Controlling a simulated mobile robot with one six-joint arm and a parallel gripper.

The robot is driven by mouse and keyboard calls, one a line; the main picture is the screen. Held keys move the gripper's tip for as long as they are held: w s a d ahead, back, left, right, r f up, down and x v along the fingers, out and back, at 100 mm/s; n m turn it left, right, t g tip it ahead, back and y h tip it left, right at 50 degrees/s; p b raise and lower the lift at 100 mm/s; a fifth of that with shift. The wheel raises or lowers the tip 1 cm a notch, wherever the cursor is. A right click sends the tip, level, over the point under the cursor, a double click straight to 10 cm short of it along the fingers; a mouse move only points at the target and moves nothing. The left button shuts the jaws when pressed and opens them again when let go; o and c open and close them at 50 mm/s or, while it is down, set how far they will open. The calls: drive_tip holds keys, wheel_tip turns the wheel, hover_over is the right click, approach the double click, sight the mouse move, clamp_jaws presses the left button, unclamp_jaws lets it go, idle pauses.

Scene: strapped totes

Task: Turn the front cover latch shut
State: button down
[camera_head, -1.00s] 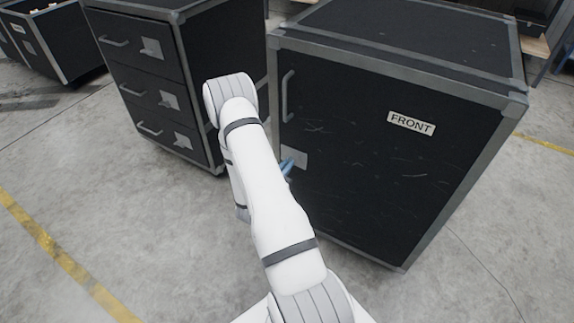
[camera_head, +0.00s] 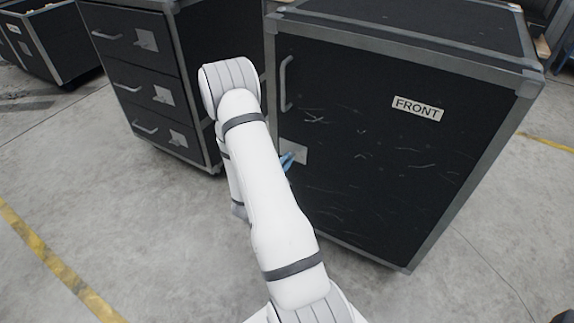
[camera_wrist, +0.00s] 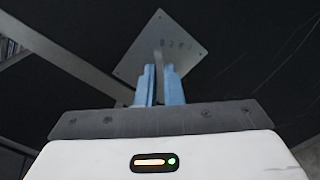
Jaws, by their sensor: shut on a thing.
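The black case (camera_head: 380,140) with the FRONT label (camera_head: 417,108) stands right of my arm. Its front cover has a light grey latch plate (camera_head: 297,150) near the left edge, below the handle. In the wrist view the latch plate (camera_wrist: 143,60) appears as a tilted grey square with small markings. My gripper (camera_wrist: 159,74) has blue fingers close together at the plate, shut on the narrow grey latch (camera_wrist: 159,62), which is mostly hidden between them. In the head view only a bit of my gripper (camera_head: 287,161) shows beside my white arm.
A drawer case (camera_head: 145,80) with several handles stands at the left, close to my arm. Another low case (camera_head: 45,45) is at the far left. The grey concrete floor (camera_head: 120,230) is clear at the lower left.

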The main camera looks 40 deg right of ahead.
drive_tip(key=m+b, duration=0.4)
drive_tip(key=b, duration=0.1)
drive_tip(key=m+b, duration=0.4)
drive_tip(key=b, duration=0.1)
drive_tip(key=shift+w+a+f, duration=0.1)
drive_tip(key=shift+w, duration=0.1)
drive_tip(key=shift+m, duration=0.4)
drive_tip(key=c, duration=1.6)
unclamp_jaws()
drive_tip(key=shift+s, duration=0.1)
drive_tip(key=shift+o, duration=0.2)
drive_tip(key=p+v, duration=0.1)
drive_tip(key=v, duration=0.6)
drive_tip(key=shift+s+a+p, duration=0.15)
drive_tip(key=shift+a+p, duration=0.2)
